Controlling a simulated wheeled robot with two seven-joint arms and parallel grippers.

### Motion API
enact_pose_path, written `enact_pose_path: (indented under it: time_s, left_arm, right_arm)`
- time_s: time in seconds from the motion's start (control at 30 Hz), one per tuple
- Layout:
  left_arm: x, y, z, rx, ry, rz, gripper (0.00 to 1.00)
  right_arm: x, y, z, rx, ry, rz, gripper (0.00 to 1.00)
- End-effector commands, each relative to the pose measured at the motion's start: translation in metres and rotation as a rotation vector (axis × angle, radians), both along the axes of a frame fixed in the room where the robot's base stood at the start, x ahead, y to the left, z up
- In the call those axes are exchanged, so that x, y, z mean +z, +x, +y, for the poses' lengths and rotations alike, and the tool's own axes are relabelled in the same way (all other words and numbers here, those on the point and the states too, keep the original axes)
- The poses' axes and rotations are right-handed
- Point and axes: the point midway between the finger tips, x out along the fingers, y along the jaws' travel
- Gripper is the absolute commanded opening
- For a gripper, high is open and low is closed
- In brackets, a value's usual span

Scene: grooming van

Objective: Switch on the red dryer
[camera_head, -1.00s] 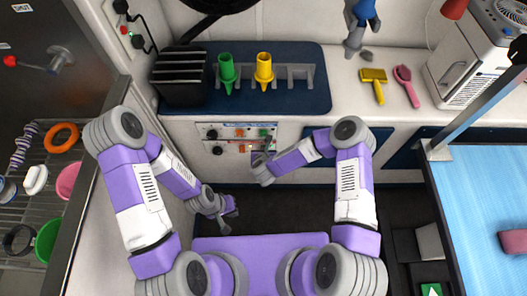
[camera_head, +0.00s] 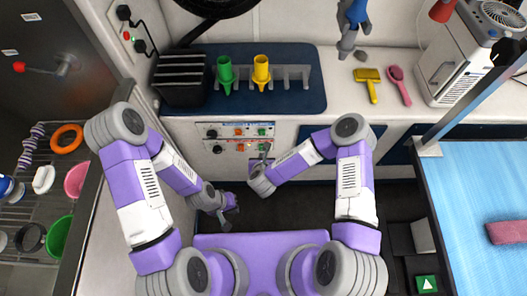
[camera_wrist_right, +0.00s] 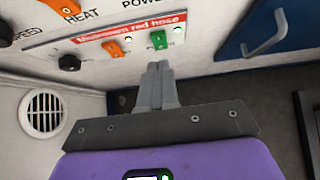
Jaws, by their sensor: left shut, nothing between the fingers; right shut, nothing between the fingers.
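The control panel (camera_head: 226,139) on the white cabinet front has two rows of controls. In the right wrist view the lower row has a red label (camera_wrist_right: 130,32), partly legible, ending in "red hose". Under it are a black knob (camera_wrist_right: 69,63), an orange switch (camera_wrist_right: 115,47), a green switch (camera_wrist_right: 158,39) and a small pale lamp (camera_wrist_right: 180,42). My right gripper (camera_wrist_right: 159,66) is shut and empty, its tips just below the green switch; I cannot tell if they touch. In the head view my right gripper (camera_head: 265,152) covers the lower row's right end. My left gripper (camera_head: 230,204) is shut, low and away from the panel.
Above the panel, the counter holds a black slatted box (camera_head: 181,80), a green nozzle (camera_head: 226,72) and a yellow nozzle (camera_head: 261,72) in a rack. A vent (camera_wrist_right: 43,110) and a drawer handle (camera_wrist_right: 268,36) flank the panel. A blue grooming table (camera_head: 475,190) stands at right.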

Motion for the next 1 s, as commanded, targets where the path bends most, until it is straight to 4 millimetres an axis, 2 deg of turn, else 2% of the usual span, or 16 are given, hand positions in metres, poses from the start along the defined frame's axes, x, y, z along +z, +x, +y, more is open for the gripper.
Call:
enact_pose_path:
  time_s: [0.03,0.1,0.3,1.0]
  left_arm:
    - [0.008,0.0,0.0,0.0,0.0,0.0,0.0]
    - [0.012,0.0,0.0,0.0,0.0,-0.001,0.0]
    - [0.02,0.0,0.0,0.0,0.0,0.0,0.0]
    - [0.021,0.0,0.0,0.0,0.0,0.0,0.0]
  right_arm:
    - [0.014,-0.006,0.0,0.002,0.001,0.0,0.0]
    - [0.025,-0.014,0.001,0.002,0.001,-0.001,0.0]
    - [0.044,-0.029,0.001,0.0,0.0,0.0,0.0]
    - [0.048,-0.033,0.001,-0.001,-0.001,0.0,0.0]
